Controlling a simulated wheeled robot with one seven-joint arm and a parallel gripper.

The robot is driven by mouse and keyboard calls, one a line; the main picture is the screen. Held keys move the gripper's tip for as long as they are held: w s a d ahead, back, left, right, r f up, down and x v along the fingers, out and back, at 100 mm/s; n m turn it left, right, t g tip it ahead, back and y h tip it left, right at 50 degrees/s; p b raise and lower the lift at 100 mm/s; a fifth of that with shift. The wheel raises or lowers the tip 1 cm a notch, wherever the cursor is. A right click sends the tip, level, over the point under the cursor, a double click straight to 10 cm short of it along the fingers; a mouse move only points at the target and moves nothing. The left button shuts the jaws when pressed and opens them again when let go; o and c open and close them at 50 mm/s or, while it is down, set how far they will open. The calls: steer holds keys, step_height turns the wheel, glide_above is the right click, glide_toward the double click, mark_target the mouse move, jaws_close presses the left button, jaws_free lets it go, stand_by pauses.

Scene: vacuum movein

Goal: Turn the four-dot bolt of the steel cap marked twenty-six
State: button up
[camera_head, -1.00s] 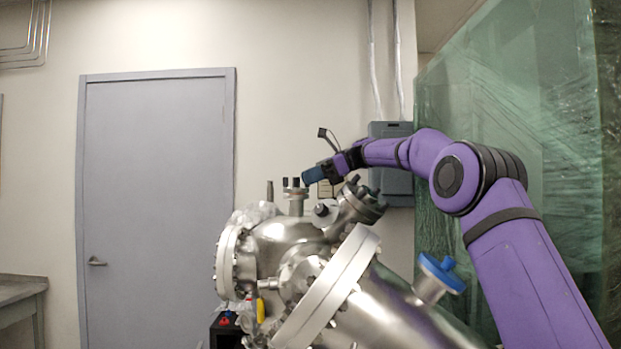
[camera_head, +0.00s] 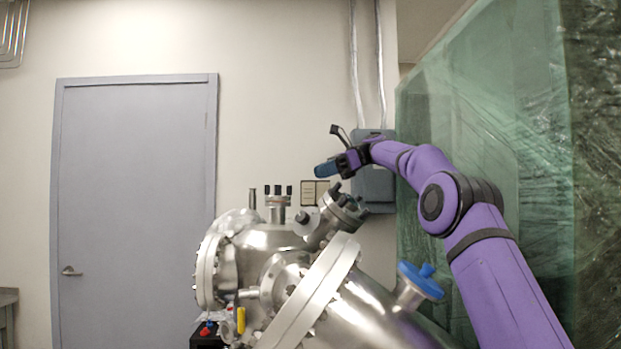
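A steel vacuum chamber (camera_head: 360,315) with several flanged ports fills the lower middle of the head view. An angled port with a steel cap (camera_head: 338,218) and dark bolts stands on its upper right; a small port (camera_head: 278,208) with dark bolt tops stands left of it. No number or dot marks are readable at this size, so I cannot tell which cap is twenty-six.
Green plastic sheeting (camera_head: 490,110) hangs close on the right. A grey wall box (camera_head: 374,180) is behind my gripper. A large flange (camera_head: 312,295) faces the front.

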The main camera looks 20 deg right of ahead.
steer(key=shift+d+r, duration=0.2)
steer(key=shift+d, duration=0.3)
steer(key=o, duration=0.3)
steer(key=m+t+h, duration=0.7)
steer(key=m+t, duration=0.4)
steer(key=m, duration=0.1)
glide_toward(289, 190)
steer(key=r+x, duration=0.1)
steer(key=x, duration=0.7)
steer(key=shift+w+t, duration=0.4)
steer(key=shift+w, duration=0.1)
jaws_close()
